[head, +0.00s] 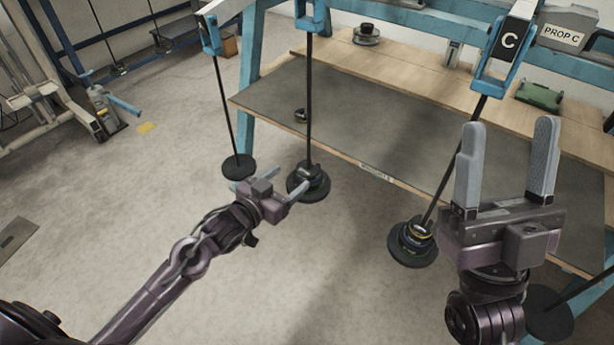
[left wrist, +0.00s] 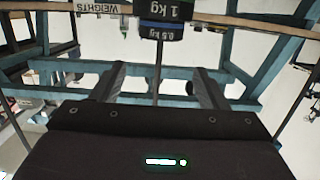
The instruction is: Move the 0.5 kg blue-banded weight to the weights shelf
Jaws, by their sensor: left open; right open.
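The blue-banded 0.5 kg weight (left wrist: 164,32) shows upside down in the left wrist view, next to a disc marked 1 kg (left wrist: 162,10) on a rod. In the head view this dark weight stack (head: 310,184) hangs low on the middle rod; its bands are hard to read there. My left gripper (head: 272,184) is open beside the stack; its fingers (left wrist: 160,68) flank the rod in the wrist view, holding nothing. My right gripper (head: 508,165) is open, empty and raised at the right. The weights shelf (head: 270,98) is the grey lower board with a WEIGHTS label (head: 376,172).
A small dark ring (head: 300,115) lies on the shelf's left part. Another stack (head: 412,242) hangs under lever C, near my right gripper. A bare dark disc (head: 238,167) hangs left. A blue post (head: 251,60) stands at the shelf's left. Most of the shelf is clear.

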